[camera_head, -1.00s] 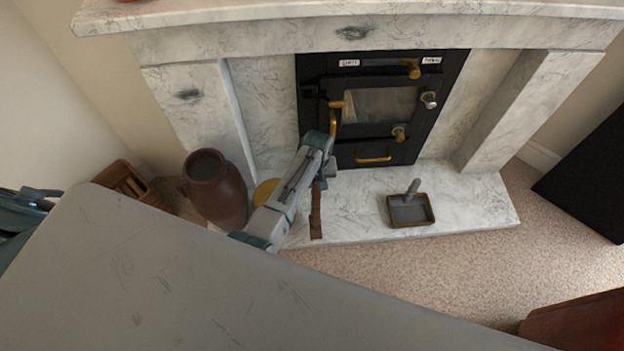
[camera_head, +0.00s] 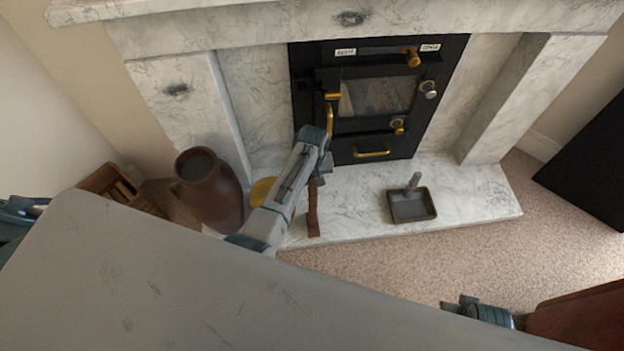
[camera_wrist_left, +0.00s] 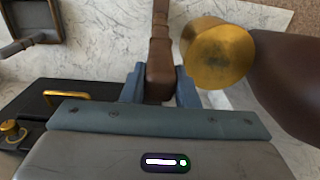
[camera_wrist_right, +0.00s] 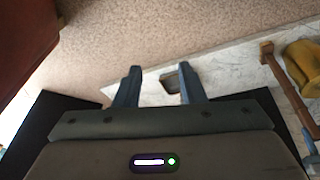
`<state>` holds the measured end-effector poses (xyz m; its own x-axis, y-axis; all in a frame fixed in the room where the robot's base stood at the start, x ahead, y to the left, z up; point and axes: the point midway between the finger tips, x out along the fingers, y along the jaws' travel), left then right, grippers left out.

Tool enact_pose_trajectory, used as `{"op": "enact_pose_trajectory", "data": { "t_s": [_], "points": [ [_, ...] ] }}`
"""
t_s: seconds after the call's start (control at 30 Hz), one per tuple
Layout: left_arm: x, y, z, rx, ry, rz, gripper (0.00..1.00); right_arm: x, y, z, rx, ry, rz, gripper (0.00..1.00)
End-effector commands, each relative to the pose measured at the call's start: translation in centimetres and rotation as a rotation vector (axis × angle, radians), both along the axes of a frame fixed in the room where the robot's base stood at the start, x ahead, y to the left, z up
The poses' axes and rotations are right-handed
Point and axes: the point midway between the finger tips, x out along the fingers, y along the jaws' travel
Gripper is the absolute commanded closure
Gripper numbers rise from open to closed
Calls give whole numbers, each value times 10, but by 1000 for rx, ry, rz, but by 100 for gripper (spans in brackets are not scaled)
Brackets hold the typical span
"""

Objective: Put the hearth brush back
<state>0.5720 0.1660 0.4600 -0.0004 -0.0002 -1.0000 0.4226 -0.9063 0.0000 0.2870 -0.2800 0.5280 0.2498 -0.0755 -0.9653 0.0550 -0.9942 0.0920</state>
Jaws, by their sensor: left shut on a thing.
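The hearth brush, a long brown wooden piece (camera_head: 313,212), hangs down from my left gripper (camera_head: 322,168) over the left part of the marble hearth. In the left wrist view the brush (camera_wrist_left: 161,52) is between the two fingers of my left gripper (camera_wrist_left: 160,88), which is shut on it. A brass round vessel (camera_wrist_left: 218,58) is just right of the brush there; in the head view it (camera_head: 262,191) is partly hidden by my left arm. My right gripper (camera_wrist_right: 157,88) is open and empty, over the carpet. Whether the brush touches the hearth I cannot tell.
A black stove (camera_head: 375,100) with brass handles is set in the marble fireplace. A dark pan (camera_head: 411,206) lies on the hearth (camera_head: 460,205). A brown jug (camera_head: 208,188) and a wooden crate (camera_head: 108,182) stand at left. Carpet (camera_head: 400,262) lies free in front.

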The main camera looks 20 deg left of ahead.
Motion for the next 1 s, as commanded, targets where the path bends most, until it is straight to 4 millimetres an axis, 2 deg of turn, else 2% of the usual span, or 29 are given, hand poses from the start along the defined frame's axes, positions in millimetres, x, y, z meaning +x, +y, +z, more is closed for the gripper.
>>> {"op": "enact_pose_trajectory", "data": {
  "t_s": [0.1, 0.33, 0.83, 0.87, 0.97, 1.0],
  "points": [
    [1, -1, -1, 0, -1, 0, 100, -1, 1, 9, -1, -4, 1, 64],
    [0, -2, 0, 0, -1, 1, 100, 0, -1, -10, 0, 8, -2, 64],
    [0, -1, -7, 0, -1, 1, 100, 0, -1, -10, 0, 5, -1, 64],
    [0, -2, -8, 0, 0, 1, 71, 1, -1, -9, 0, 4, -1, 64],
    [0, -2, -7, 0, 0, 1, 51, 1, -1, -8, 0, 3, -1, 64],
    [0, -1, -7, 0, 0, 1, 51, 1, -1, -8, 0, 3, -1, 64]
  ]
}}
